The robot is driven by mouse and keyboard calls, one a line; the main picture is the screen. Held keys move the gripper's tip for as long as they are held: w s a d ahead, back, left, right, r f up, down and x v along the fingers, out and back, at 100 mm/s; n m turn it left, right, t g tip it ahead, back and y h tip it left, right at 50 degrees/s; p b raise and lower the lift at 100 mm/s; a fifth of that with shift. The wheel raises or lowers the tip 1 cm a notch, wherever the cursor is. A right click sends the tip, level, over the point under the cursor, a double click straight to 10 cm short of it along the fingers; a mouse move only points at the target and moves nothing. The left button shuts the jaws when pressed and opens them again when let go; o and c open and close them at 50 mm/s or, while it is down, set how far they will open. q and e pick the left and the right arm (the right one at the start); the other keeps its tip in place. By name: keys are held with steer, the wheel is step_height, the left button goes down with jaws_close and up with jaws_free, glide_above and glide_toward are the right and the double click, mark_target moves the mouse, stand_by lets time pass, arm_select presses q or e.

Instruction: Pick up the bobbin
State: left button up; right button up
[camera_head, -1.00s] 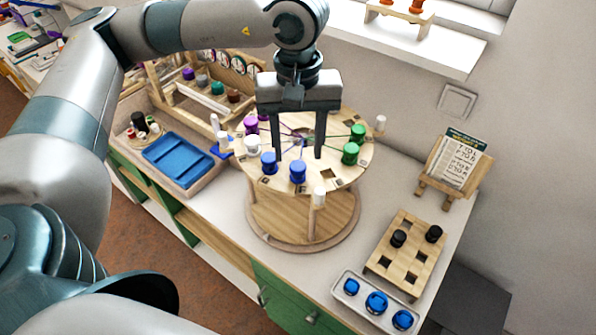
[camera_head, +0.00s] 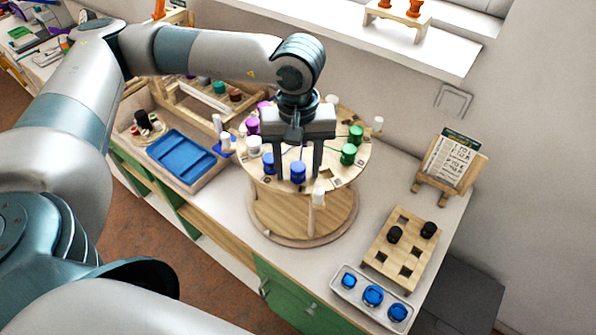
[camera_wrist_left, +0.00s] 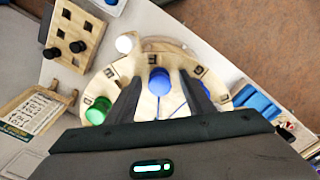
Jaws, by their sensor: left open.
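Several coloured bobbins stand around the round wooden stand (camera_head: 300,215). A blue bobbin (camera_head: 298,172) is at its front edge, and it also shows in the left wrist view (camera_wrist_left: 159,81). My left gripper (camera_head: 297,177) is open and points down over the stand, its fingers at either side of this blue bobbin. In the left wrist view the bobbin appears between the fingertips; I cannot tell whether they touch it. Another blue bobbin (camera_head: 268,163) is partly hidden by the left-hand finger. Green bobbins (camera_head: 348,154) stand to the right, purple (camera_head: 252,125) and white (camera_head: 254,145) ones to the left.
White posts (camera_head: 318,196) rise at the stand's rim. A wooden holed board (camera_head: 402,250) with two black pieces and a tray (camera_head: 345,289) with blue pieces lie to the right. A card stand (camera_head: 452,165) is behind them. A blue tray (camera_head: 180,157) is to the left.

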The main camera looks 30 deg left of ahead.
mark_target(300, 167)
arm_select(q)
steer(key=c, duration=1.1)
steer(key=shift+c, duration=0.2)
steer(key=shift+r, duration=0.1)
steer(key=shift+w+r+b, duration=0.1)
steer(key=shift+r+b, duration=0.25)
steer(key=shift+b, duration=0.05)
steer(key=r+b, duration=0.2)
steer(key=r, duration=0.1)
steer(key=shift+d+r, duration=0.1)
steer(key=shift+d, duration=0.2)
steer(key=s+d+r+b, duration=0.3)
steer(key=d+r+b, duration=0.2)
steer(key=d, duration=0.5)
step_height(300, 167, up, 2)
steer(key=shift+d, duration=0.4)
